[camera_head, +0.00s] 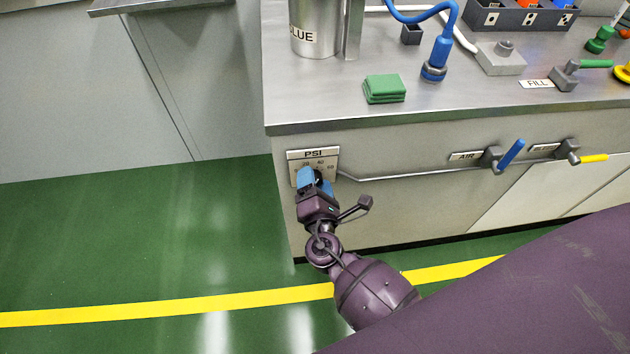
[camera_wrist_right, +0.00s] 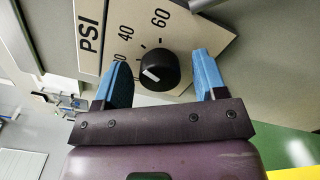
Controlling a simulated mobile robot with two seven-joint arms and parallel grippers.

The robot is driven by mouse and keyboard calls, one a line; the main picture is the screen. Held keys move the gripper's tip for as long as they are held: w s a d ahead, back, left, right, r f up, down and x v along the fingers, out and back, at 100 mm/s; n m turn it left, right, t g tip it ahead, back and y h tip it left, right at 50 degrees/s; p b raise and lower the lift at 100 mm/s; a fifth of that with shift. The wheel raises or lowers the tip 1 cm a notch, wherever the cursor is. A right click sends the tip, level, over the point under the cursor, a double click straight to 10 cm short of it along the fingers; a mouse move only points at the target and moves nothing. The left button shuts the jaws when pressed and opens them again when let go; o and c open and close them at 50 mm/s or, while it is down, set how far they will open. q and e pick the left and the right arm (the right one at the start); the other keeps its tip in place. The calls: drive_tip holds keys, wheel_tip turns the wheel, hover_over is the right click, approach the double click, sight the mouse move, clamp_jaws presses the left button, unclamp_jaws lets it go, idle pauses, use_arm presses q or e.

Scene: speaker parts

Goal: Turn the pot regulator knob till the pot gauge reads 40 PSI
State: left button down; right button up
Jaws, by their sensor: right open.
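The PSI plate (camera_head: 313,154) is on the left end of the bench's front face. Its numbered scale, with 40 and 60 readable, also shows turned on its side in the right wrist view (camera_wrist_right: 186,30). A round black knob (camera_wrist_right: 158,70) with a short white mark sits by the scale. The mark points toward the lower left of that view, and I cannot tell the exact reading. My right gripper (camera_head: 314,176) is open at the plate, its blue fingers on either side of the knob with gaps visible. In the head view the gripper hides the knob. My left gripper is not in view.
A thin pipe runs right from the plate to the blue-handled AIR valve (camera_head: 511,154) and a yellow-handled valve (camera_head: 592,158). On the bench top (camera_head: 330,100) are a metal pot (camera_head: 315,15), green pads (camera_head: 384,88) and a blue hose fitting (camera_head: 437,60). The green floor at left is clear.

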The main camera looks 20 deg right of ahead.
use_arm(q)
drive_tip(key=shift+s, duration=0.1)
use_arm(e)
drive_tip(key=v, duration=1)
drive_tip(key=shift+s, duration=0.4)
use_arm(q)
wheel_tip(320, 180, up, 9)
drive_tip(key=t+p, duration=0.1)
drive_tip(key=p, duration=0.9)
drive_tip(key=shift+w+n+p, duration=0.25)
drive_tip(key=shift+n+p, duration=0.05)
drive_tip(key=shift+p, duration=0.1)
use_arm(e)
drive_tip(key=s+d+r+m+g+y, duration=0.2)
drive_tip(key=s+d+r+m+g, duration=0.1)
drive_tip(key=s+d+m, duration=0.3)
drive_tip(key=s+d+r+m+g+y, duration=0.3)
drive_tip(key=s+d+m, duration=0.4)
drive_tip(key=s+m, duration=0.4)
drive_tip(key=r+m, duration=0.1)
drive_tip(key=m, duration=0.2)
drive_tip(key=shift+m, duration=0.3)
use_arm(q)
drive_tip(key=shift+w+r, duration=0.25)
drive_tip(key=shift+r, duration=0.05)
